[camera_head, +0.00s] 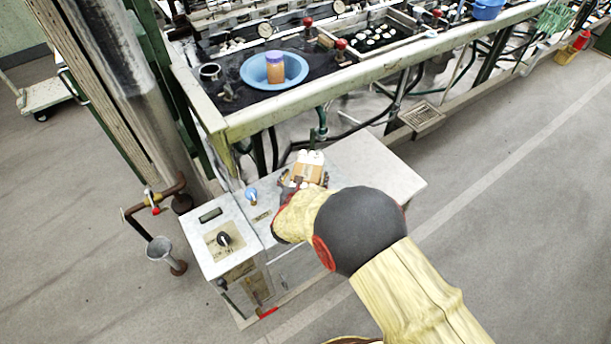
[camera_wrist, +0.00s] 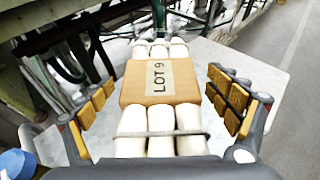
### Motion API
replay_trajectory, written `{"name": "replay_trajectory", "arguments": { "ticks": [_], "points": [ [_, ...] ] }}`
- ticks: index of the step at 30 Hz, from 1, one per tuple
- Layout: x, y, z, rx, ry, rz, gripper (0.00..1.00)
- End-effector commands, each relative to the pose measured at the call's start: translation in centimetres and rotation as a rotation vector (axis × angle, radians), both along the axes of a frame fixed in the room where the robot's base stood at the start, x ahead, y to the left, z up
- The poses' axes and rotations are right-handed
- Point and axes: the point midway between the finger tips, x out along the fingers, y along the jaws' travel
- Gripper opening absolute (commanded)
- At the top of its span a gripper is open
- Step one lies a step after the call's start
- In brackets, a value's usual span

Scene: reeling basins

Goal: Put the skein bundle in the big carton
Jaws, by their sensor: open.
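The skein bundle (camera_head: 310,158) is several white rolls held by a brown paper band marked LOT 9, with a thin strap across its near end. It lies on the pale grey tabletop (camera_head: 375,170). The bundle fills the middle of the wrist view (camera_wrist: 160,82). My gripper (camera_wrist: 162,92) is open, with one padded finger on each side of the bundle and visible gaps between pads and bundle. In the head view my gripper (camera_head: 303,182) is at the bundle, partly hidden by my wrist. I see no big carton in either view.
A control box (camera_head: 222,240) with a knob adjoins the tabletop at left, near a small blue-topped item (camera_head: 251,194). Open floor (camera_head: 520,220) lies to the right.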

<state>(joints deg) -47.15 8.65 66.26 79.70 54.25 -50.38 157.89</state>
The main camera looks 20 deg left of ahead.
Motion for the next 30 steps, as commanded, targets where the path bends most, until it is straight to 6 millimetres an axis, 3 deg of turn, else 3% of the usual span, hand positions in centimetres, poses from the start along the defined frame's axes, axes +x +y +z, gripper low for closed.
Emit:
{"name": "replay_trajectory", "arguments": {
  "ticks": [8,11,24,30],
  "points": [
    [0.0,0.0,0.4,0.001,-0.001,0.0,0.9],
    [-1.0,0.0,0.8,-0.001,0.0,0.001,0.9],
    [-8.8,-0.6,4.2,0.0,0.0,0.003,0.9],
    [-10.7,-0.8,4.8,0.0,0.0,0.0,0.9]
  ]
}}
